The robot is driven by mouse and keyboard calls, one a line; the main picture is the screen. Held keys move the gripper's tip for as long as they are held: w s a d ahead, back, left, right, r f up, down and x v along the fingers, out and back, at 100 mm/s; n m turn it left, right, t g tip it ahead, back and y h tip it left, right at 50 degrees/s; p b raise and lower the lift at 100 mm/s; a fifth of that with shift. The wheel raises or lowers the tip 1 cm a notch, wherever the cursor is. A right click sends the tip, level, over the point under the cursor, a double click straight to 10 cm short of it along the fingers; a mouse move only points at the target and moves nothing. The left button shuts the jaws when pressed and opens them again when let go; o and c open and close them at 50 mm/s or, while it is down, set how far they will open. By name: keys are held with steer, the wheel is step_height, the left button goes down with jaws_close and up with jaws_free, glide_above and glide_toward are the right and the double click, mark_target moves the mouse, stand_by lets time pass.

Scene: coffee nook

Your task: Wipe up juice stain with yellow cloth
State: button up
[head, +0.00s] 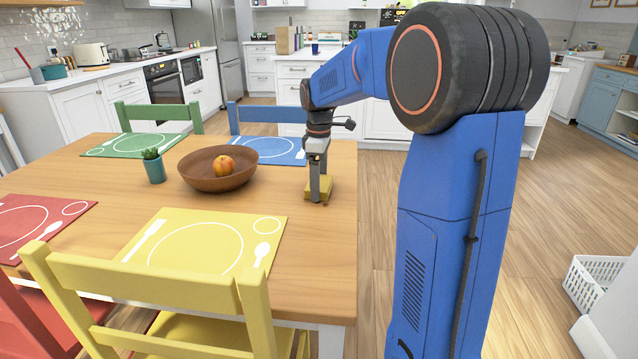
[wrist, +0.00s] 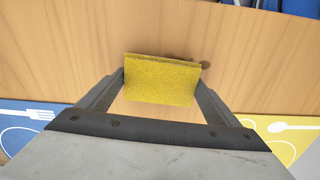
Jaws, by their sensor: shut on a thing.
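A folded yellow cloth (wrist: 160,82) is between the fingers of my gripper (wrist: 162,88) in the wrist view. My gripper is shut on it. In the head view my gripper (head: 320,180) points down over the wooden table near its right edge, with the cloth (head: 325,187) at or just above the tabletop. A small brown stain (wrist: 205,64) shows on the table beside the cloth's upper right corner in the wrist view. More brown shows along the cloth's far edge, and part of the stain may be hidden under the cloth.
A brown bowl (head: 218,176) with a fruit stands left of my gripper, with a small potted plant (head: 153,166) beside it. Blue (head: 270,147), yellow (head: 175,244), green (head: 132,146) and red (head: 35,215) placemats lie on the table. A yellow chair (head: 160,290) stands in front. The tabletop around the cloth is clear.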

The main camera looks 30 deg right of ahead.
steer(key=shift+r, duration=2.85)
steer(key=shift+r, duration=0.15)
steer(key=shift+r, duration=1.35)
steer(key=shift+a, duration=0.1)
